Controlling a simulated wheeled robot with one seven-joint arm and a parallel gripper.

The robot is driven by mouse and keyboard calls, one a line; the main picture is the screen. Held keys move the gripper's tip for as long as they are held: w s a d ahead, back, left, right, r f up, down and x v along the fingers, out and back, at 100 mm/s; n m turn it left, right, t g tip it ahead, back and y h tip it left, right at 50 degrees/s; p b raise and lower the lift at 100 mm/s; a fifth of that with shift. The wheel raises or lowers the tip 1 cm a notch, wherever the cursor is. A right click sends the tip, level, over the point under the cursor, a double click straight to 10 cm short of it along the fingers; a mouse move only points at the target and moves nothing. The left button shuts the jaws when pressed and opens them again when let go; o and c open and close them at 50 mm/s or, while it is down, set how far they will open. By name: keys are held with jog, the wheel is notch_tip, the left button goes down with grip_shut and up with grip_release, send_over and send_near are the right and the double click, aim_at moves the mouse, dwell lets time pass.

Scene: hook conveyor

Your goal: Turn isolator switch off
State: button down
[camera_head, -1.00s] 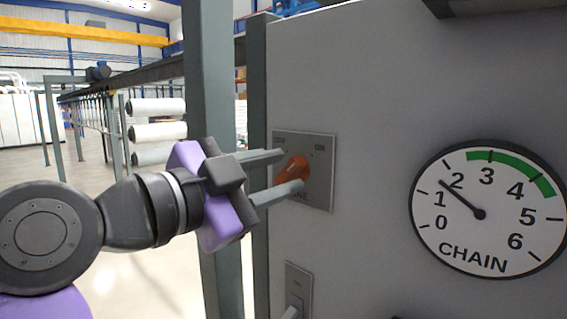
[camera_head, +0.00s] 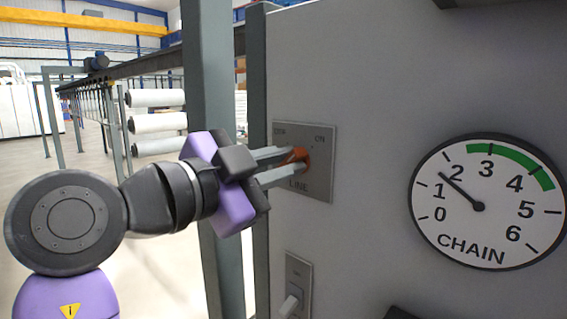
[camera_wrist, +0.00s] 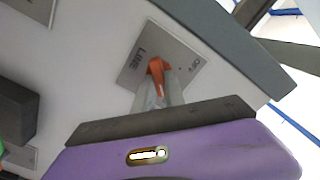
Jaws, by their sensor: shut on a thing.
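The isolator switch is an orange handle (camera_head: 301,156) on a grey square plate (camera_head: 318,180) marked OFF at its upper left, ON at its upper right and LINE below. My gripper (camera_head: 290,164) reaches in from the left, with its two grey fingers closed on the handle. The fingers hide much of the handle in the head view. In the wrist view the orange handle (camera_wrist: 158,68) shows between and just beyond the fingertips (camera_wrist: 157,88). Which mark the handle points at is hard to tell.
The plate is on a large grey panel (camera_head: 380,70). A round CHAIN gauge (camera_head: 487,203) is to its right, its needle just below 2. A second plate with a pale lever (camera_head: 291,303) is below. A grey post (camera_head: 208,80) stands beside my gripper.

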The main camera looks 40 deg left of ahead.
jog(key=n, duration=0.4)
jog(key=shift+a+n, duration=0.1)
jog(key=shift+n, duration=0.3)
jog(key=n+p, duration=0.1)
jog(key=n, duration=0.3)
jog(key=shift+a+r+n+p, duration=0.1)
jog(key=shift+n+p, duration=0.2)
jog(key=shift+p, duration=0.05)
jog(key=shift+a+n+p, duration=0.2)
jog(key=shift+n+p, duration=2.05)
jog(key=shift+n, duration=1.95)
jog(key=c, duration=1.4)
grip_release()
